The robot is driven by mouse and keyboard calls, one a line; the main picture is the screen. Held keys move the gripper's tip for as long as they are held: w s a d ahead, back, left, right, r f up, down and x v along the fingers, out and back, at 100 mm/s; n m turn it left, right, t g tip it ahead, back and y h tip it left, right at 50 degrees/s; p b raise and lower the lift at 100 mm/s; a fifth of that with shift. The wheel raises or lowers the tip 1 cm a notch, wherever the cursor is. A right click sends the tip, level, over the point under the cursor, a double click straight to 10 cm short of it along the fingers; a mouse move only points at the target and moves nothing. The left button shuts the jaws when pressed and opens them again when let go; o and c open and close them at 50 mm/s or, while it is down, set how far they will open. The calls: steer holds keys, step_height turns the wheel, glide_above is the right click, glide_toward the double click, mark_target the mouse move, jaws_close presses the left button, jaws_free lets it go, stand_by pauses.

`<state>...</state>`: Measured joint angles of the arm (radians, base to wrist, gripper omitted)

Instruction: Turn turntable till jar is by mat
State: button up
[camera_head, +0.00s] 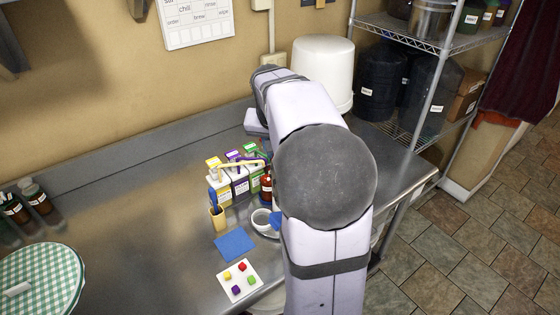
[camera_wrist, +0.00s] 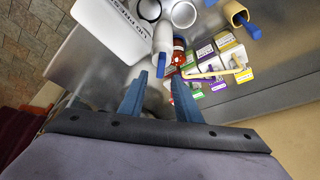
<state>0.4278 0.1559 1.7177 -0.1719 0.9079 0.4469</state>
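My gripper (camera_wrist: 160,77) points toward the counter items in the wrist view, its two blue fingers apart with nothing visibly held. A pale cylinder with a blue end (camera_wrist: 162,42) lies just beyond the fingertips. In the head view my arm hides the gripper. A blue mat (camera_head: 235,245) lies flat on the steel counter. A white, open-topped round vessel (camera_head: 261,219) stands right of and behind the mat, apart from it; it seems to show in the wrist view too (camera_wrist: 184,14). The turntable is mostly hidden by my arm, and I cannot tell which vessel is the jar.
Labelled cartons (camera_head: 239,183) and a red-brown bottle (camera_head: 266,185) stand behind the vessel. A tan holder (camera_head: 217,217) with a blue tool stands left. A white tray with coloured cubes (camera_head: 240,281) lies in front of the mat.

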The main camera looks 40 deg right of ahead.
steer(key=shift+p+x, duration=1.2)
steer(key=shift+x, duration=2.5)
steer(key=shift+w, duration=0.1)
jaws_close()
